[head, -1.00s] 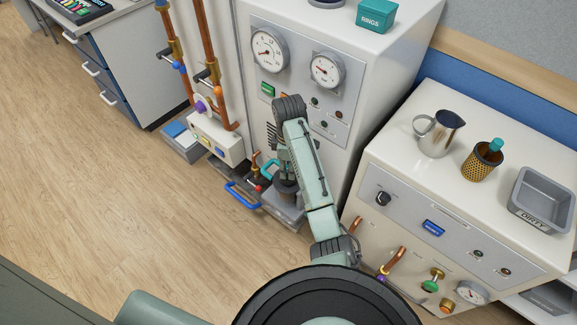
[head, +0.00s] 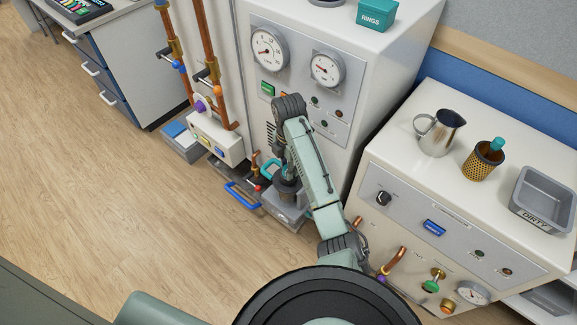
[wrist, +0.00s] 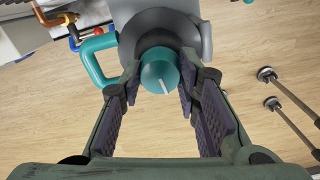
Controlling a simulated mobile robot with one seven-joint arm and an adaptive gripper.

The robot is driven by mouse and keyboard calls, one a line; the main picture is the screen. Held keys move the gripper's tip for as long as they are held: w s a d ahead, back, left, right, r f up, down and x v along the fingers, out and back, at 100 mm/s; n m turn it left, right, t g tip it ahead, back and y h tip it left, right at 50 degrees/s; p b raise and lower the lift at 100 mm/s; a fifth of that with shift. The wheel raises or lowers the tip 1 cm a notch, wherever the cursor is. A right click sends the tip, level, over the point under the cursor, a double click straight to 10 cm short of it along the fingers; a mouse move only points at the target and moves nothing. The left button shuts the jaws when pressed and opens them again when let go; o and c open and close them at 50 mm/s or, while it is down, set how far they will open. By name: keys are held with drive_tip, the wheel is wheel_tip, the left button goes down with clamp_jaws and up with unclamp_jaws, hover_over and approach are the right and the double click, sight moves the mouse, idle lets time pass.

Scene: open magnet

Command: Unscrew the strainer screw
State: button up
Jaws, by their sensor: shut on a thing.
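The strainer screw (wrist: 156,70) shows in the wrist view as a round teal knob with a white mark on its face. It sits at the middle of a grey round housing (wrist: 186,22). My gripper (wrist: 160,88) has its two dark padded fingers on either side of the knob, shut on it. In the head view my arm reaches down to the low front of the tall white cabinet. My wrist and forearm hide the knob there.
A teal loop handle (wrist: 92,55) is just left of the housing; it also shows in the head view (head: 268,168). Copper pipes (head: 203,60) rise to the left. A white bench (head: 470,200) stands close on the right. The wooden floor (head: 120,220) is clear.

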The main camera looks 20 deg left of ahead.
drive_tip(key=shift+n, duration=0.3)
drive_tip(key=o, duration=1.2)
drive_tip(key=shift+c, duration=0.2)
drive_tip(key=shift+r, duration=0.1)
wheel_tip(320, 180, up, 12)
idle(0.3)
